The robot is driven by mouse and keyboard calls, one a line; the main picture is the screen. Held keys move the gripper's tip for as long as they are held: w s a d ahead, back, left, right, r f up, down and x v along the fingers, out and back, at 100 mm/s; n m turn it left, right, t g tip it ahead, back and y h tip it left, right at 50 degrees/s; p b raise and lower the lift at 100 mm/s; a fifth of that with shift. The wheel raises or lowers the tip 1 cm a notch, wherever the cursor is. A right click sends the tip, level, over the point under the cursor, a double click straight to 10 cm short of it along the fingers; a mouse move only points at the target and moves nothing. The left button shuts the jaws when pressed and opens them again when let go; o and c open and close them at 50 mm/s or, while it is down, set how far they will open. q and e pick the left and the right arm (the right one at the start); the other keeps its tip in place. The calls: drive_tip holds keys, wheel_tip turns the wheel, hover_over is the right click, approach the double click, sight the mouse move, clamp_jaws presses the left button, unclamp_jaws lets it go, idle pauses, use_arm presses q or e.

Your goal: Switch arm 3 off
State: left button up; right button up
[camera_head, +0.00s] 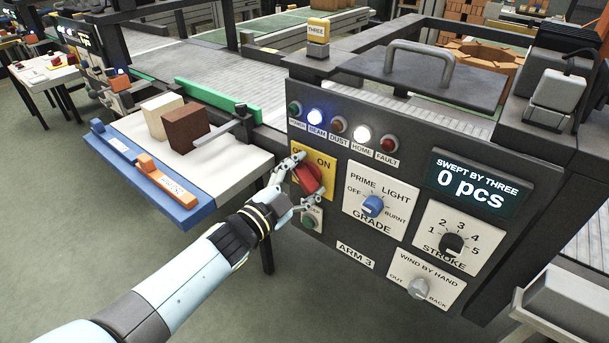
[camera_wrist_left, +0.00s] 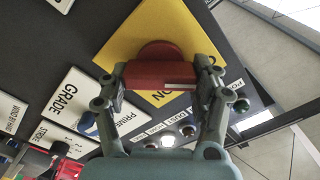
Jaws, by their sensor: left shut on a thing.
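The arm 3 panel (camera_head: 333,235) is dark, with an "ARM 3" label. A red rotary switch handle (camera_head: 308,178) sits on a yellow plate (camera_head: 324,163) marked "ON", with the other word mostly covered by my gripper. My left gripper (camera_head: 303,180) is shut on this handle. In the left wrist view the red handle (camera_wrist_left: 150,75) lies between both fingers, on the yellow plate (camera_wrist_left: 150,25), and has a white line near one end. I cannot tell exactly which mark the line points to. My right gripper is not in view.
Below the switch is a green button (camera_head: 309,221). To the right are the blue grade knob (camera_head: 373,206), the black stroke knob (camera_head: 451,243) and the grey wind knob (camera_head: 418,289). The beam lamp (camera_head: 315,117) and home lamp (camera_head: 361,134) glow. A side table (camera_head: 245,168) with blocks stands left.

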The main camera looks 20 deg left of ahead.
use_arm(q)
drive_tip(key=shift+f, duration=0.1)
idle(0.3)
drive_tip(key=o, duration=1.2)
drive_tip(key=shift+c, duration=0.2)
drive_tip(key=v, duration=1.2)
